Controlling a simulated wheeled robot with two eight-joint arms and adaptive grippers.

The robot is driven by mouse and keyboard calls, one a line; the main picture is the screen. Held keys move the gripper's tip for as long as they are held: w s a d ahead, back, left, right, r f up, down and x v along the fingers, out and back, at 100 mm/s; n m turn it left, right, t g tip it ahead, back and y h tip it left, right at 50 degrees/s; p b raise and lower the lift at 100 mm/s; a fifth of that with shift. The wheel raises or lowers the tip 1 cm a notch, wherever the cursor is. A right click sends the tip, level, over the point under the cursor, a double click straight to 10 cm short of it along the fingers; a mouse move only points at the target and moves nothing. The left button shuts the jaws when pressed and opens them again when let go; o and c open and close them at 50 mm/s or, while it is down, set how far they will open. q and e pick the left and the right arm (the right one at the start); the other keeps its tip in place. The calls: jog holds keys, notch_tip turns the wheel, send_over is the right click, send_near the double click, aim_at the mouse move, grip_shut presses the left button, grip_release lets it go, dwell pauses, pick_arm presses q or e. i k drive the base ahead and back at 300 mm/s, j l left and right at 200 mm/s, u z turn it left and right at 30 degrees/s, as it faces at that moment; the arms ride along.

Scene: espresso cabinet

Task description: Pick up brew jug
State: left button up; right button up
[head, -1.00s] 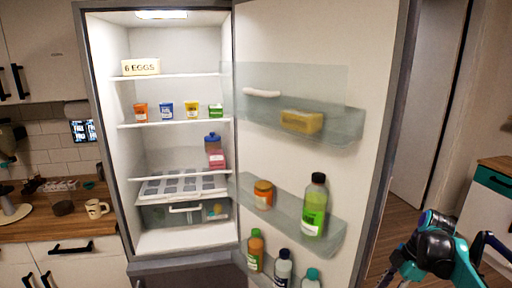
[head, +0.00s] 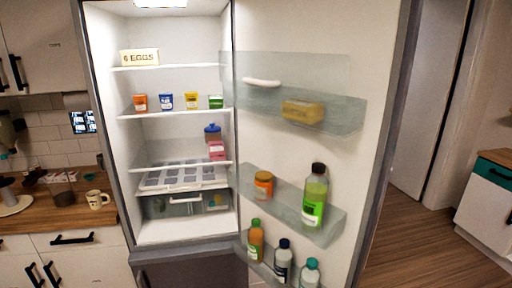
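No thing in the head view is plainly marked as the brew jug. A container with a blue lid (head: 212,128) stands on a middle shelf of the open fridge, partly hidden by a pink box (head: 217,150). A see-through vessel with dark brown contents (head: 64,197) stands on the wooden counter left of the fridge. Either might be the jug; I cannot tell which. Neither of my grippers is in view.
The fridge door stands open to the right, with bottles such as a green one (head: 315,200) in its racks. A mug (head: 97,199) stands on the counter (head: 75,224). A cabinet (head: 488,200) stands at far right, with clear floor (head: 415,235) before it.

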aim_at(59, 181)
jog(key=i+l+u, duration=0.15)
jog(key=l+u, duration=0.25)
jog(key=l, duration=0.45)
jog(key=l+u, duration=0.45)
jog(key=l, duration=0.45)
jog(key=k+l+u, duration=0.1)
jog(key=l+u, duration=0.3)
jog(key=l, duration=0.5)
jog(key=l+u, duration=0.35)
jog(key=l, duration=0.45)
jog(key=l+u, duration=0.3)
jog(key=l, duration=0.5)
jog(key=k+j+u, duration=0.15)
jog(key=j, duration=0.3)
jog(key=j+u, duration=0.1)
jog(key=j, duration=0.2)
jog(key=i+j+u, duration=0.15)
jog(key=j, duration=0.2)
jog(key=i+j+u, duration=0.1)
jog(key=j, duration=0.2)
jog(key=i+j+z, duration=0.1)
jog(key=i, duration=0.3)
jog(key=i+j, duration=0.3)
jog(key=i+z, duration=0.4)
jog(key=i, duration=0.45)
jog(key=i+j+z, duration=0.7)
jog(key=i+j, duration=0.05)
jog(key=j, duration=0.1)
